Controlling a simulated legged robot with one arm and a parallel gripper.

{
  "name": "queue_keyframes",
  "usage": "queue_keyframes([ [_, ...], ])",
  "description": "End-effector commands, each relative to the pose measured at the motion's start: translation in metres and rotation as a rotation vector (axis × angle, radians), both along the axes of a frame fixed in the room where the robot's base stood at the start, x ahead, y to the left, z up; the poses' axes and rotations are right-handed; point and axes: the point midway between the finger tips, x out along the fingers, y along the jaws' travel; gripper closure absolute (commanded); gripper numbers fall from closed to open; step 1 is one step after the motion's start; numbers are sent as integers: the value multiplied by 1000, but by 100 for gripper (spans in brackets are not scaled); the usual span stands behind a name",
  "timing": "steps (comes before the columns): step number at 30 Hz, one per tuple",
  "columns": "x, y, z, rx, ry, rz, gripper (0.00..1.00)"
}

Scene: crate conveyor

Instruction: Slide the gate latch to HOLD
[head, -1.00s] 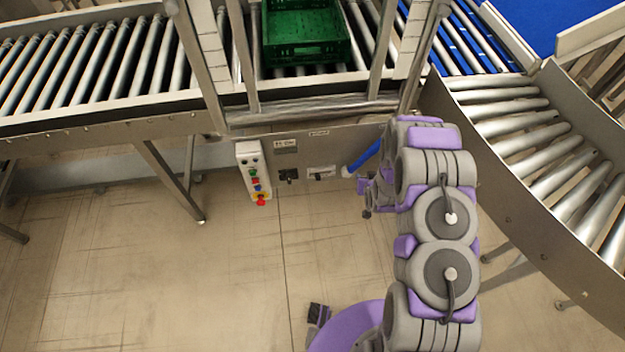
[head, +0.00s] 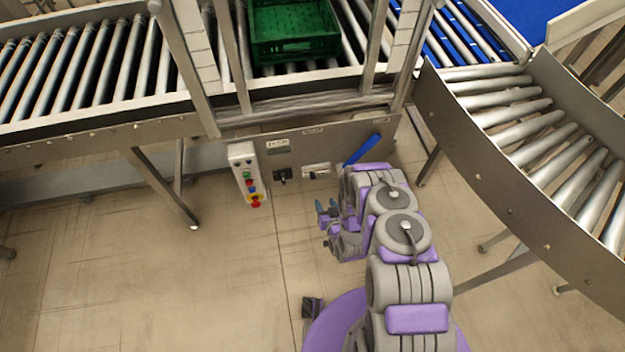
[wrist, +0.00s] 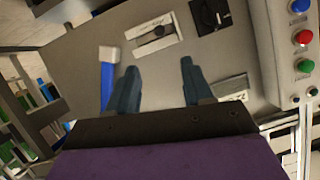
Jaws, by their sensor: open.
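The latch plate (head: 316,169) is a small pale plate on the grey panel below the conveyor, with a dark slot and a small knob. It also shows in the wrist view (wrist: 148,43), which is turned around, beyond my fingertips. The knob (wrist: 160,31) sits partway along the slot; its labels are too small to read. My gripper (head: 327,208) is open and empty, in front of and below the panel in the head view. In the wrist view my two fingers (wrist: 157,70) are spread apart, short of the plate and not visibly touching anything.
A blue lever (head: 362,150) is right of the plate, close to my arm. A black rotary switch (head: 283,176) is left of it. A button box (head: 243,172) hangs further left. A green crate (head: 292,48) sits on the rollers above. Floor at left is open.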

Motion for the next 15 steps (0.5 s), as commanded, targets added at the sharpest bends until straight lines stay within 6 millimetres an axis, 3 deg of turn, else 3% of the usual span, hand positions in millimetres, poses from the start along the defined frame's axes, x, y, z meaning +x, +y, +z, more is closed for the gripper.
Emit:
queue_keyframes([
  [15, 78, 30, -35, 0, -4, 1, 49],
])
